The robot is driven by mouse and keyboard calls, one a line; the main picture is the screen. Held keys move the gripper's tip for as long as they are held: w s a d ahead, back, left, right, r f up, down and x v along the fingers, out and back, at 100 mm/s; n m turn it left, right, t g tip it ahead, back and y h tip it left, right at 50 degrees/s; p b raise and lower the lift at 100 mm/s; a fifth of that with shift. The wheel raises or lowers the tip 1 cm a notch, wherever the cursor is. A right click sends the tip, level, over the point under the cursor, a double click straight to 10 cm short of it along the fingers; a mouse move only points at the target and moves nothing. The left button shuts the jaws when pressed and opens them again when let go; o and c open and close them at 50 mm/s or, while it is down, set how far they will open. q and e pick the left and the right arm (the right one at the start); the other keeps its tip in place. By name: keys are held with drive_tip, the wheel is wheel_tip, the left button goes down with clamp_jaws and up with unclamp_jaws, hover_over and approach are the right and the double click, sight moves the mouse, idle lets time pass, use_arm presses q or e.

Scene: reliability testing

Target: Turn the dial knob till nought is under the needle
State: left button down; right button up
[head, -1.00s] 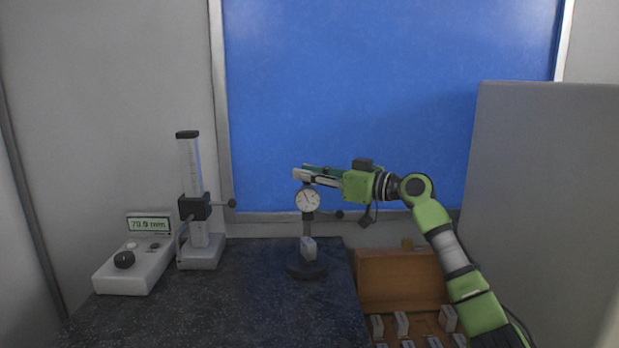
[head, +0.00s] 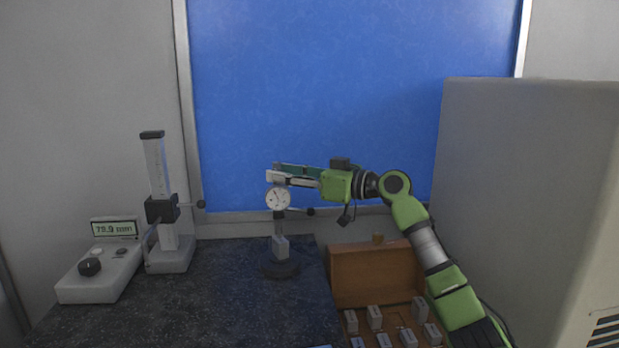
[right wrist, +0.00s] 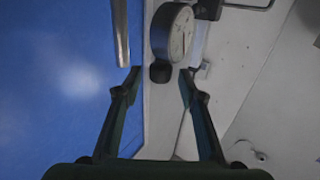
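The dial gauge (head: 278,199) is a round white face with a dark needle, on a stand with a dark round base (head: 279,268). Its needle leans to the upper left; the numbers are too small to read. My right gripper (head: 274,177) is level, just above the dial face. In the right wrist view, the gauge (right wrist: 181,32) is seen edge-on and its black knob (right wrist: 160,72) lies between the two spread fingertips, with a gap on each side. The right gripper is open. My left gripper is not in view.
A grey block (head: 281,246) stands at the gauge stand. Left are a height stand (head: 169,254) and a white box with a display (head: 114,228). An open wooden case (head: 372,275) with several grey blocks is at the right. The dark table (head: 200,305) is clear in front.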

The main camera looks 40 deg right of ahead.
drive_tip(key=v, duration=0.9)
drive_tip(key=shift+s+d, duration=0.15)
drive_tip(key=shift+s, duration=0.1)
idle(0.6)
